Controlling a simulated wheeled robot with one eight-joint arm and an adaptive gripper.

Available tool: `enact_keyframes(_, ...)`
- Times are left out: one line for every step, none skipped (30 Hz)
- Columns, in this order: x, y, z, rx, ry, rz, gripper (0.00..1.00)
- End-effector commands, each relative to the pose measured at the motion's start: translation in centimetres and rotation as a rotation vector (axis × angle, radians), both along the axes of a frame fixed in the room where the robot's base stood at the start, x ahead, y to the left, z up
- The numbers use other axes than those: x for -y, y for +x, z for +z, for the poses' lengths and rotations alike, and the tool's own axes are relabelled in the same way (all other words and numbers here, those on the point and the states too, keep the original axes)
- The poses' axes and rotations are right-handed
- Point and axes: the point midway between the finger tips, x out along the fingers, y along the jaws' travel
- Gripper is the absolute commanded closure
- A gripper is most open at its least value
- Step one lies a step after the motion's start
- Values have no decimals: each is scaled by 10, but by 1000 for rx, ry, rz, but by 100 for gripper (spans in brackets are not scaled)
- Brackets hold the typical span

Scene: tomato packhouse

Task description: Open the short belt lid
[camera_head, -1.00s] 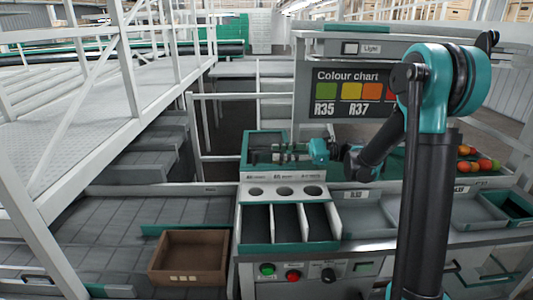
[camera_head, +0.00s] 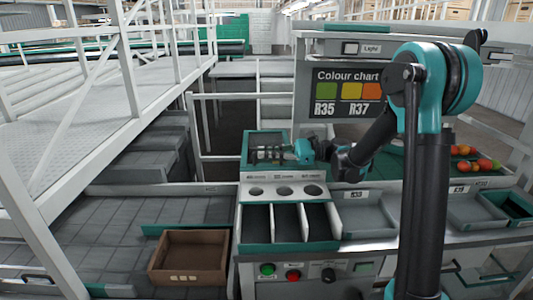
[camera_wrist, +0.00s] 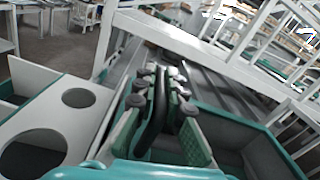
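My gripper (camera_head: 254,153) is above the teal-rimmed bin (camera_head: 247,142) behind the panel with round holes, its fingers pointing left. I cannot make out with certainty which part is the short belt lid. A dark grey belt surface shows beyond the fingertips in the wrist view, with no clear lid handle.
The white panel with round holes (camera_head: 270,191) and a three-slot tray (camera_head: 273,223) stand before the bin. A brown crate (camera_head: 190,257) is at lower left. White railings (camera_head: 198,120) stand at left. The colour chart board (camera_head: 345,92) hangs behind my arm.

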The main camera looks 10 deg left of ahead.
Motion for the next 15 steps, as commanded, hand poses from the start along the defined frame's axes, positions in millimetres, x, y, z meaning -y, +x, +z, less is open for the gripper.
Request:
enact_keyframes(0, 0, 0, 0, 0, 0, 100)
enact_keyframes(0, 0, 0, 0, 0, 0, 100)
enact_keyframes(0, 0, 0, 0, 0, 0, 100)
enact_keyframes(0, 0, 0, 0, 0, 0, 100)
enact_keyframes(0, 0, 0, 0, 0, 0, 100)
enact_keyframes(0, 0, 0, 0, 0, 0, 100)
enact_keyframes(0, 0, 0, 0, 0, 0, 100)
enact_keyframes(0, 0, 0, 0, 0, 0, 100)
enact_keyframes(0, 0, 0, 0, 0, 0, 100)
enact_keyframes(0, 0, 0, 0, 0, 0, 100)
enact_keyframes(0, 0, 0, -1, 0, 0, 100)
enact_keyframes(0, 0, 1, -3, -1, 0, 100)
enact_keyframes(0, 0, 2, -5, -1, 0, 100)
enact_keyframes(0, 0, 3, -9, -2, 0, 100)
enact_keyframes(0, 1, 5, -15, -4, 0, 100)
